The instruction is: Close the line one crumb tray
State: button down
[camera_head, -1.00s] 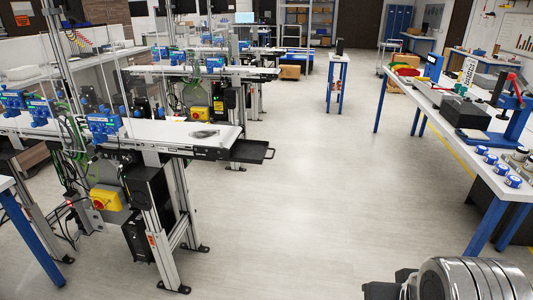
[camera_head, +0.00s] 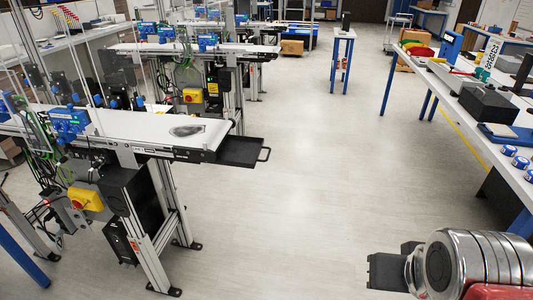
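The nearest conveyor (camera_head: 130,124) stands at the left, its white belt running toward the middle of the picture. A black crumb tray (camera_head: 240,151) with a loop handle (camera_head: 264,154) sticks out from under the belt's right end, so it is pulled out. A grey, clear-looking item (camera_head: 188,130) lies on the belt near that end. My arm's silver and red links show at the lower right. A dark part of it (camera_head: 388,271) points left, well away from the tray, over the floor. I cannot make out gripper fingers.
A second conveyor (camera_head: 200,50) stands behind the first. A workbench (camera_head: 462,92) with tools and blue-lidded containers runs along the right. A small blue-legged table (camera_head: 343,38) stands farther back. The floor (camera_head: 310,150) between the conveyors and the bench is clear.

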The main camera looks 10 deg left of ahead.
aim_at(237, 151)
jog(key=i, duration=1.25)
jog(key=u, duration=2.3)
